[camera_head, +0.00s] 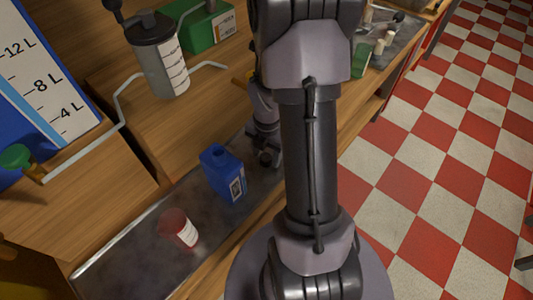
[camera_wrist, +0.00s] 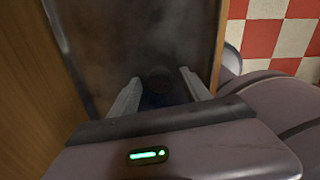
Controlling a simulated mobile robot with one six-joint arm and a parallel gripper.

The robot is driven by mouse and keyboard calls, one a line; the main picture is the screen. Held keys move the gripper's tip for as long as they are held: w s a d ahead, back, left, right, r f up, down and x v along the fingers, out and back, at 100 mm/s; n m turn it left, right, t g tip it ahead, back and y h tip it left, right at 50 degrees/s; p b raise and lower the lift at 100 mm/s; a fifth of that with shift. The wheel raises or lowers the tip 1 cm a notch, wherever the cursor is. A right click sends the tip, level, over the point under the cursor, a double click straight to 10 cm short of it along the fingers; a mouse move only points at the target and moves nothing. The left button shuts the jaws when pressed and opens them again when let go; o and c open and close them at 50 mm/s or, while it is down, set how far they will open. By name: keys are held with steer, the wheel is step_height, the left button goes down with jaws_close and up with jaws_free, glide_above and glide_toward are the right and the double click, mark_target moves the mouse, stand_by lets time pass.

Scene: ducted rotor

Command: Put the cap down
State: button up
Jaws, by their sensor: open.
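My gripper (camera_wrist: 160,77) is open in the wrist view, its two grey fingers apart over a dark metal tray (camera_wrist: 95,50). A dark round shape, which looks like the cap (camera_wrist: 159,73), lies between the fingertips, with a dark blue patch just below it. It is too dim to tell whether it touches the tray or a finger. In the head view my gripper (camera_head: 264,150) is low over the tray (camera_head: 125,262), just right of a blue bottle (camera_head: 224,175) that stands upright. My arm hides part of the area there.
A red-and-white jar (camera_head: 178,228) stands on the tray left of the bottle. Behind are a grey canister with a bent tube (camera_head: 163,65), a green box (camera_head: 208,25) and a litre-marked container (camera_head: 50,80). The checkered floor (camera_head: 430,170) lies to the right.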

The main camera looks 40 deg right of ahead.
mark_target(267, 156)
step_height(267, 156, up, 12)
steer(key=p, duration=0.6)
steer(key=w+a+r+m+t, duration=0.1)
steer(key=a+r+m+t, duration=0.1)
steer(key=a+r+m, duration=0.85)
steer(key=s+a+r+m+t+y, duration=0.1)
steer(key=s+a+r+m, duration=0.3)
steer(key=a+m, duration=0.3)
steer(key=s+a+r+m+t+y+b, duration=0.1)
steer(key=s+a+r+m+t, duration=0.1)
steer(key=s+a+r+m, duration=0.2)
steer(key=a+m, duration=0.2)
steer(key=m, duration=0.1)
steer(key=shift+a+r+m+t, duration=0.15)
steer(key=shift+a+m+t, duration=0.15)
steer(key=shift+a+m, duration=0.05)
